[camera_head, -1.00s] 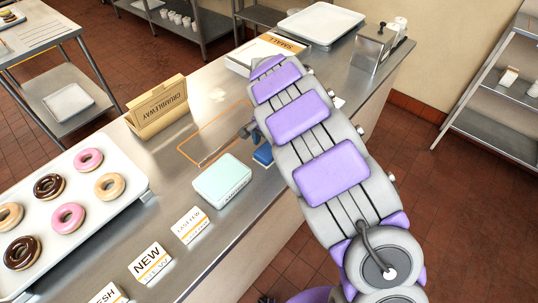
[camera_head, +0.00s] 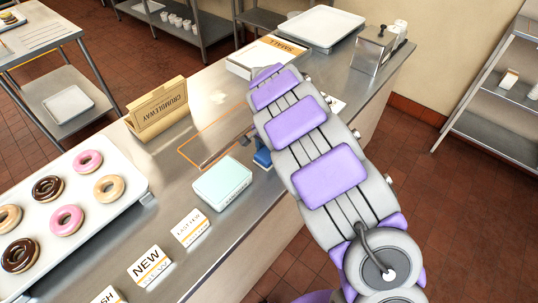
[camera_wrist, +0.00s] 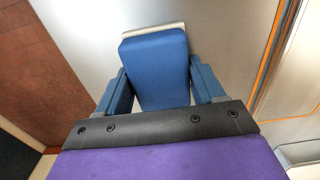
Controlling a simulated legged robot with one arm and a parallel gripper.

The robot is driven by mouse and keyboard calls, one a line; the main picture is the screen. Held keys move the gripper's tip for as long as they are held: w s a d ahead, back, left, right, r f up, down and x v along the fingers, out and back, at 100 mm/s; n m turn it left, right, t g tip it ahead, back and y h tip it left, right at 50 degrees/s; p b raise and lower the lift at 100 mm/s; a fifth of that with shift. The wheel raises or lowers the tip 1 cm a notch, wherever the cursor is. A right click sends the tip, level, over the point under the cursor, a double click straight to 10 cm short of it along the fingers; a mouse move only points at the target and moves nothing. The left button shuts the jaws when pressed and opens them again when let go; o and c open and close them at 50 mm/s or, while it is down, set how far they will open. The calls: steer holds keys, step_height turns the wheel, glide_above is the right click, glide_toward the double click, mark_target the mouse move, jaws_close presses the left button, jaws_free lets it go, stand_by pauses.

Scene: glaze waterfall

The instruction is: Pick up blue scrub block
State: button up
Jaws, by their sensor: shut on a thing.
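The blue scrub block (camera_wrist: 155,68) is in the middle of the wrist view, between the two blue fingers of my gripper (camera_wrist: 156,88). The fingers are shut on its sides. A pale layer shows along the block's far edge. In the head view a small part of the blue block (camera_head: 262,159) shows at the counter's right edge, beside my arm. My arm hides most of the gripper there. I cannot tell whether the block is clear of the counter.
A pale teal box (camera_head: 222,184) sits close left of the block on the metal counter (camera_head: 185,205). A donut tray (camera_head: 140,185), a brown CRUMBLEWAY box (camera_head: 158,108) and small sign cards (camera_head: 150,266) stand further left. An orange outline (camera_head: 190,150) marks a bare counter patch.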

step_height(320, 180, up, 10)
steer(key=p, duration=0.2)
steer(key=shift+p, duration=0.3)
steer(key=o, duration=0.5)
steer(key=c, duration=0.4)
steer(key=shift+s, duration=0.1)
